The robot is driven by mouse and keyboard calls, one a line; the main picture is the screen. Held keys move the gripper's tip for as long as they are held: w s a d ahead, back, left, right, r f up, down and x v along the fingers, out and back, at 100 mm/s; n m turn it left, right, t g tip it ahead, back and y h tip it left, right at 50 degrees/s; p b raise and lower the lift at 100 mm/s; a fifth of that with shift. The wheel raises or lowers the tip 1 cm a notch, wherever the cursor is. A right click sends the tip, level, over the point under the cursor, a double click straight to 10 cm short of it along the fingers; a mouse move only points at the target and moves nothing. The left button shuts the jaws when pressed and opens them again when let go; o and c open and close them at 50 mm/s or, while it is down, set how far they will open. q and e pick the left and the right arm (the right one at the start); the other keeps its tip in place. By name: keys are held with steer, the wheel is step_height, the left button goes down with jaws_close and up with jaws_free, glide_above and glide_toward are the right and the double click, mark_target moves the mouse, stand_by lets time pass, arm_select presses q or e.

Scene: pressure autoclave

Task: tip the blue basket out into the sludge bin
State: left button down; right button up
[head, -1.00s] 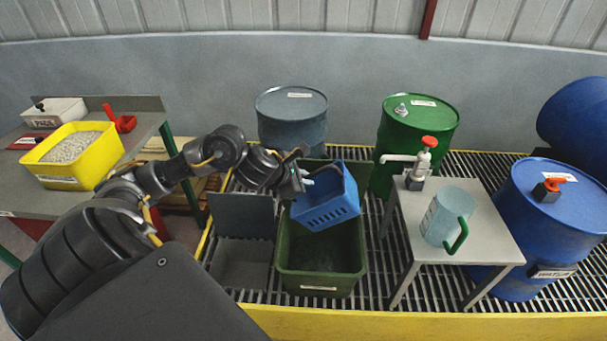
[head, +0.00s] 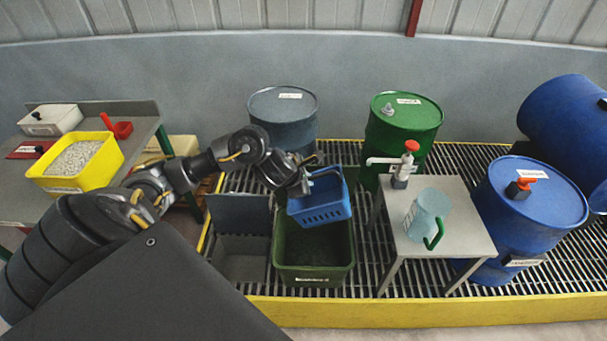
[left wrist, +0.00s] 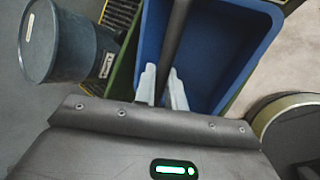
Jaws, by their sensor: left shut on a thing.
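The blue basket (head: 322,208) hangs over a deep green bin (head: 314,277), apart from its floor and slightly tilted. The bin's label is too small to read, so I cannot confirm it is the sludge bin. My left gripper (head: 306,181) is at the basket's upper left, shut on its handle. In the left wrist view the pale fingertips (left wrist: 163,88) close around the dark handle bar (left wrist: 174,45). The blue inside of the basket (left wrist: 225,45) shows there with no contents visible, though part is hidden. My right gripper is not in view.
A grey open bin (head: 240,262) stands left of the green one. A grey drum (head: 283,125) and a green drum (head: 403,140) stand behind. A small table (head: 450,240) with a jug (head: 427,215) is close on the right. A yellow edge (head: 420,312) runs in front.

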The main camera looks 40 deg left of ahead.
mark_target(328, 172)
arm_select(q)
steer(key=shift+w+d+r+g+y+p, duration=0.25)
steer(key=shift+d+r+p, duration=0.2)
steer(key=shift+p, duration=0.75)
steer(key=shift+w+d+r+g+y+p, duration=0.15)
steer(key=shift+w+d+r+y+p, duration=0.3)
steer(key=shift+p, duration=0.7)
steer(key=d+p, duration=0.1)
steer(key=p, duration=0.2)
steer(key=w+d+r+m+g+y+p, duration=0.1)
steer(key=p, duration=0.2)
steer(key=shift+w+r, duration=0.15)
steer(key=shift+w, duration=0.15)
steer(key=shift+w+d+m+g+y+p, duration=0.3)
steer(key=shift+w+d+g+y+p, duration=0.15)
steer(key=shift+p, duration=0.55)
steer(key=shift+s, duration=0.1)
